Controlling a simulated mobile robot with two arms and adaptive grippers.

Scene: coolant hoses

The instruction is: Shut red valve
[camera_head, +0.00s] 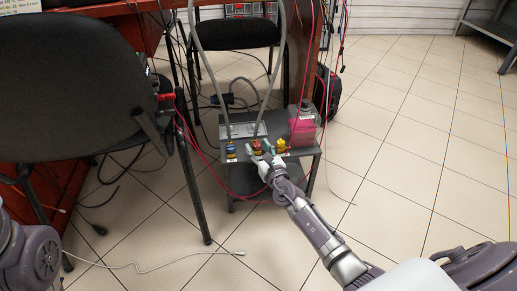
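The red valve (256,146) is the middle one of three small coloured valves on the front edge of a low grey table. A blue valve (231,152) is to its left and a yellow valve (281,145) to its right. My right gripper (264,155) is open, its pale fingers spread just in front of the red valve and partly covering its lower side. Whether a finger touches the valve is too small to tell. Of my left arm, only a part shows at the bottom left; its gripper is out of view.
The low table (240,182) also holds a bottle of pink liquid (303,128) and a grey metal plate (240,130) with hoses. A black chair (70,85) stands close at the left. Cables hang and lie around the table. The tiled floor (400,150) at right is clear.

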